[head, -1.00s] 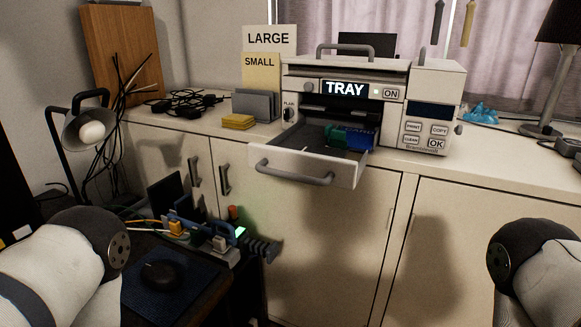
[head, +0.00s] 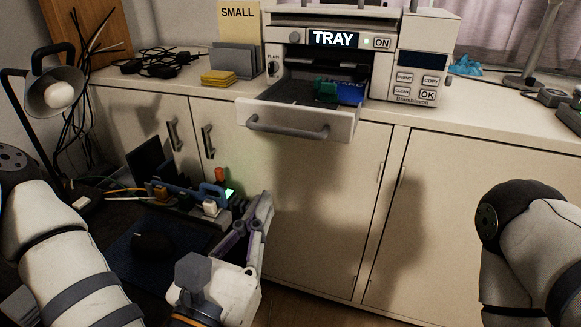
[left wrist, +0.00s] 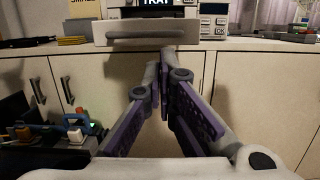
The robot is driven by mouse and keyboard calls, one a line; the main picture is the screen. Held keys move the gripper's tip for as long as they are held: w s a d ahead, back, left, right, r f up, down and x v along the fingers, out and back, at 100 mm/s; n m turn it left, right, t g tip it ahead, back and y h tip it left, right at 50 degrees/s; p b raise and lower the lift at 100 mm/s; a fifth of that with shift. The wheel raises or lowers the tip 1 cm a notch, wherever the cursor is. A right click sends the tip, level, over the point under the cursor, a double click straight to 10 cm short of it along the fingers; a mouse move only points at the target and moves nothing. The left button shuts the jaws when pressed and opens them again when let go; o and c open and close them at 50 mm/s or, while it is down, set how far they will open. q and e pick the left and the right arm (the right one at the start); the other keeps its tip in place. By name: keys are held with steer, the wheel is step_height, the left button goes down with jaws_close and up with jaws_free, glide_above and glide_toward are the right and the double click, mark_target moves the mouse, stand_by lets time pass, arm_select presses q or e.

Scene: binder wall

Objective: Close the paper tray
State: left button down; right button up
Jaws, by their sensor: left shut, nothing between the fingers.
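The paper tray (head: 254,107) is a pale drawer with a grey bar handle (head: 287,128). It is pulled out from the front of the printer (head: 420,40), above the cabinet doors. A green and a blue item (head: 340,92) lie inside it. In the left wrist view the tray front (left wrist: 112,38) is at the top centre. My left gripper (head: 264,200) is shut and empty, below and in front of the tray, apart from it. It also shows in the left wrist view (left wrist: 162,60), its purple fingers pointing up toward the tray. My right gripper is out of view; only its arm shows.
A desk lamp (head: 52,90), cables and a small device (head: 185,200) with plugs stand at the left, close to my left arm. Yellow pads (head: 218,77) and a grey holder (head: 236,59) sit left of the printer. Space before the cabinet doors (head: 340,200) is clear.

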arm_select(q)
steer(key=b, duration=0.4)
glide_toward(298, 136)
steer(key=p+x, duration=0.1)
steer(key=x, duration=0.5)
steer(key=shift+r, duration=0.2)
steer(key=shift+w+d, duration=0.2)
steer(key=shift+w, duration=0.25)
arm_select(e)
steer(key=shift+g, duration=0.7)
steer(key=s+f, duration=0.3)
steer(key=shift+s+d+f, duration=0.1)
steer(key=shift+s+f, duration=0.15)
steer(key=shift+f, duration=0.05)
arm_select(q)
steer(key=shift+w, duration=0.1)
